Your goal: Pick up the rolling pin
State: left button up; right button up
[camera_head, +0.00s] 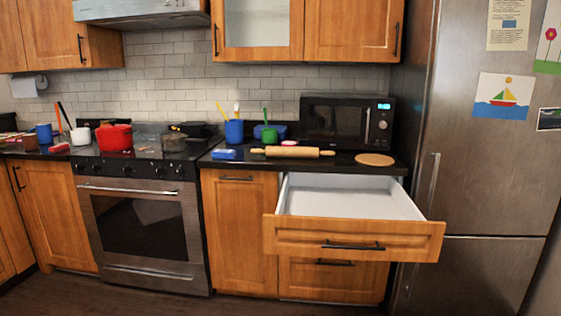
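The wooden rolling pin (292,151) lies on the black countertop, in front of the microwave and just behind the open drawer. It lies roughly parallel to the counter's front edge, its handles pointing left and right. Nothing covers it. Neither of my grippers shows in the head view.
An open, empty-looking drawer (351,237) juts out below the rolling pin. A microwave (347,122), a blue cup (234,132), a green cup (268,136), a blue item (223,154) and a round board (375,159) are nearby. A fridge (487,140) stands right, a stove (143,222) left.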

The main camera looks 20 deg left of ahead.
aim_at(270, 152)
jog(key=u, duration=0.85)
jog(key=i, duration=0.65)
jog(key=u, duration=1.15)
jog(key=i, duration=1.25)
jog(key=z, duration=0.35)
jog(key=i, duration=1.1)
jog(key=z, duration=0.95)
